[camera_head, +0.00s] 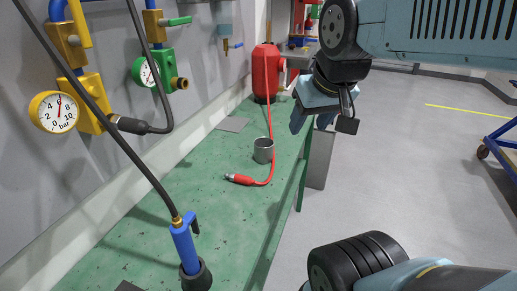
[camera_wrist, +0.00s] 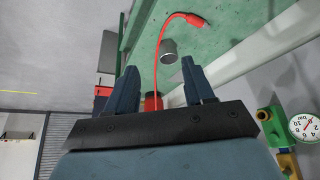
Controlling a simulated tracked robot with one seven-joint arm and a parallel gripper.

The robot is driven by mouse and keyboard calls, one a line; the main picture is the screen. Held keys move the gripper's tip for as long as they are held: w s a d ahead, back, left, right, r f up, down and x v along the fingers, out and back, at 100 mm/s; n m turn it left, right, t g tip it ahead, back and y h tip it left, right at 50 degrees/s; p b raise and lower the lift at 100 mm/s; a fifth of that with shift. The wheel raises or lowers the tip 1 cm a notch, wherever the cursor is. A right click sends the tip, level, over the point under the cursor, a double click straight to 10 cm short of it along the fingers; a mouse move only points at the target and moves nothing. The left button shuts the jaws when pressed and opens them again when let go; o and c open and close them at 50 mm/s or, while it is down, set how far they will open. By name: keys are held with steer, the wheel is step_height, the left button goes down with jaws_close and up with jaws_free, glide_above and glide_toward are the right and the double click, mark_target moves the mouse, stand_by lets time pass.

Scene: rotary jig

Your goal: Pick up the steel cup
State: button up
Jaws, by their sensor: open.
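The steel cup (camera_head: 264,150) stands upright on the green bench (camera_head: 185,210), beside a red cable with a red plug (camera_head: 240,179). In the wrist view the cup (camera_wrist: 168,50) shows beyond my gripper, between and past the fingertips. My gripper (camera_head: 309,122) is in the air to the right of the cup, over the bench's right edge, and does not touch it. In the wrist view my gripper (camera_wrist: 160,72) is open with two dark blue fingers spread apart and nothing between them.
A red container (camera_head: 266,72) stands at the bench's back, with the red cable running from it past the cup. A blue torch-like tool (camera_head: 185,245) on a black hose stands at the front. Gauges (camera_head: 58,112) and valves line the left wall.

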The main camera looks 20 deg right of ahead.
steer(key=shift+o, duration=0.7)
steer(key=shift+w+f, duration=0.2)
steer(key=o, duration=0.6)
steer(key=w+f+n+g+h, duration=0.1)
steer(key=w+n, duration=0.1)
steer(key=w+f+n+g+h, duration=0.1)
steer(key=w+f+n+g, duration=0.1)
steer(key=shift+a+f, duration=0.2)
steer(key=n+t+h, duration=0.3)
steer(key=n+h, duration=0.7)
steer(key=n, duration=0.9)
glide_toward(256, 147)
steer(key=shift+h, duration=0.3)
steer(key=x, duration=0.8)
steer(key=shift+w+a+f, duration=0.15)
steer(key=shift+w+f, duration=0.1)
steer(key=shift+s+x, duration=0.1)
steer(key=shift+x, duration=1.25)
steer(key=shift+s+x, duration=0.15)
steer(key=shift+x, duration=1.2)
